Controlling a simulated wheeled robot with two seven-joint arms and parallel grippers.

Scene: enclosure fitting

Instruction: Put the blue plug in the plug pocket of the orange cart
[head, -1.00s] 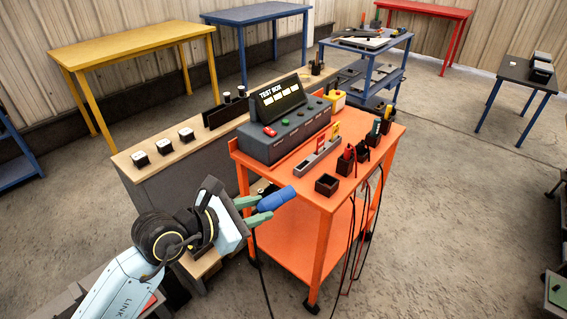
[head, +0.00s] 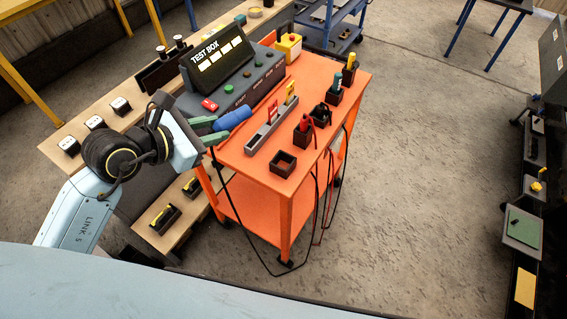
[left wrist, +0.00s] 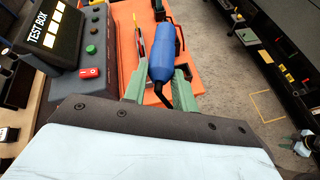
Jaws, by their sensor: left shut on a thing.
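My left gripper (head: 219,130) is shut on the blue plug (head: 233,117), holding it above the left edge of the orange cart (head: 247,172), beside the test box. In the left wrist view the blue plug (left wrist: 166,52) sits between the green fingers, with a dark cable end toward me. An empty dark square pocket (head: 283,164) stands at the cart top's near corner, apart from the plug. Other dark pockets hold a red plug (head: 304,124), a black one (head: 321,112), a teal one (head: 337,80) and a yellow one (head: 351,61). My right gripper seems partly visible small in the left wrist view (left wrist: 304,141).
Black and red cables hang off the cart's right side. A wooden bench (head: 80,160) is at left.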

